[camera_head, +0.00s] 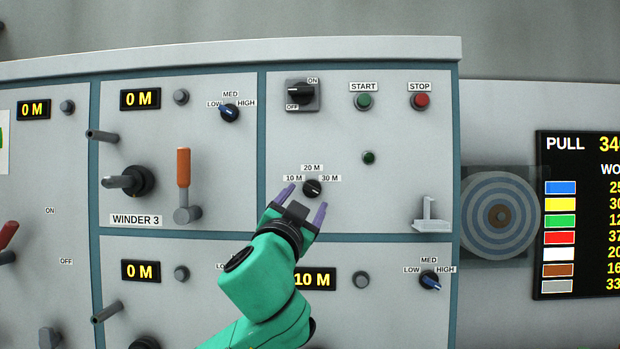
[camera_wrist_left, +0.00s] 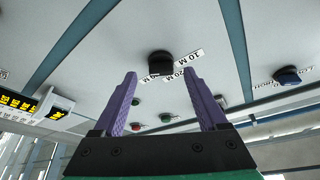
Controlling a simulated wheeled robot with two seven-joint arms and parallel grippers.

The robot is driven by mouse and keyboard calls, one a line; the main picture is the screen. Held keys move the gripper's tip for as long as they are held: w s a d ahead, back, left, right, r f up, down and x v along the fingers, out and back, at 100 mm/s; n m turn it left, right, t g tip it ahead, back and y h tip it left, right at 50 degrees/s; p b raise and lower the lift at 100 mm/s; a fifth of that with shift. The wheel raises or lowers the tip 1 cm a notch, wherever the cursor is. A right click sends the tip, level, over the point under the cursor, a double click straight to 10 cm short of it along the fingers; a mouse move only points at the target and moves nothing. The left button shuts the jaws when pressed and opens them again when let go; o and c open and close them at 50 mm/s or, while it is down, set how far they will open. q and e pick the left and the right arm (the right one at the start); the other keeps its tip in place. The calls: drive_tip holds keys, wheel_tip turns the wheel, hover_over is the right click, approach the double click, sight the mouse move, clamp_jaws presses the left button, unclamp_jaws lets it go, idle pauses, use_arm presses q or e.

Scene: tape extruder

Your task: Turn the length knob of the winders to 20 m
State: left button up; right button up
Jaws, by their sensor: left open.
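The length knob (camera_head: 313,188) is a small round black knob on the grey panel, with labels 10 M, 20 M and 30 M around it. In the left wrist view the knob (camera_wrist_left: 160,62) stands ahead, between the fingers in the picture and beyond their tips. My left gripper (camera_head: 304,203) has purple fingers spread open, just below the knob in the head view. It looks empty and apart from the knob. The left gripper (camera_wrist_left: 165,85) also shows open in the wrist view. The knob's pointer direction is too small to tell surely. My right gripper is not in view.
Above are an ON/OFF switch (camera_head: 301,95), a green START button (camera_head: 364,101) and a red STOP button (camera_head: 420,101). An orange-handled lever (camera_head: 184,175) and a grey handle (camera_head: 124,182) stick out at left. A white bracket (camera_head: 431,216) sits at right.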

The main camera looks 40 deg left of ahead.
sight(310, 191)
use_arm(q)
drive_tip(key=x, duration=0.1)
drive_tip(key=p+x, duration=0.1)
drive_tip(key=x, duration=0.1)
drive_tip(key=shift+r, duration=0.35)
drive_tip(key=shift+w+r, duration=0.1)
drive_tip(key=shift+w, duration=0.1)
drive_tip(key=shift+a, duration=0.1)
drive_tip(key=shift+c, duration=0.6)
clamp_jaws()
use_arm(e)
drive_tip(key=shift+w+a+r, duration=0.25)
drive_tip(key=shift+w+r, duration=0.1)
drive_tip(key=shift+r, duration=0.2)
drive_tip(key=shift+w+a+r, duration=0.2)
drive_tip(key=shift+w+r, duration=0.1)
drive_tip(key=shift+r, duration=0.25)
